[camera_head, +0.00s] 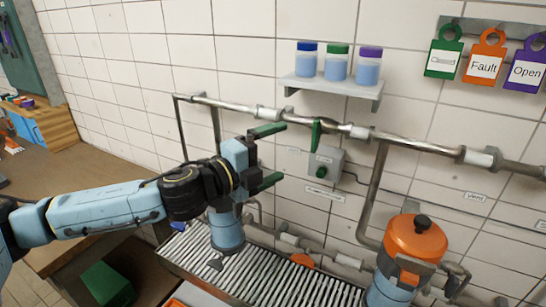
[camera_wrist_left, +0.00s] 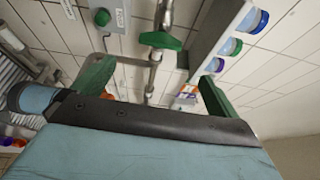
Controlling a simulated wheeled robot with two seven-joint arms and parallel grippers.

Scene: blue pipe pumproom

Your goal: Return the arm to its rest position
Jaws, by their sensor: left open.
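My left arm (camera_head: 105,207) reaches in from the left of the head view, stretched out over the slatted grate. My left gripper (camera_head: 270,157) is open, with its two green fingers apart and nothing visible between them. It is in front of the tiled wall, left of the green valve handle (camera_head: 316,136) on the upper pipe. In the left wrist view the open gripper (camera_wrist_left: 155,88) shows a clear gap between its fingers, and the green valve handle (camera_wrist_left: 160,40) lies beyond that gap. My right gripper is not in view.
A grey box (camera_head: 327,158) with a green button is on the wall below the pipe (camera_head: 237,106). A shelf (camera_head: 335,88) with three lidded jars is above. A blue pump (camera_head: 228,232) stands on the grate below my gripper; an orange-topped pump (camera_head: 415,240) is at right.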

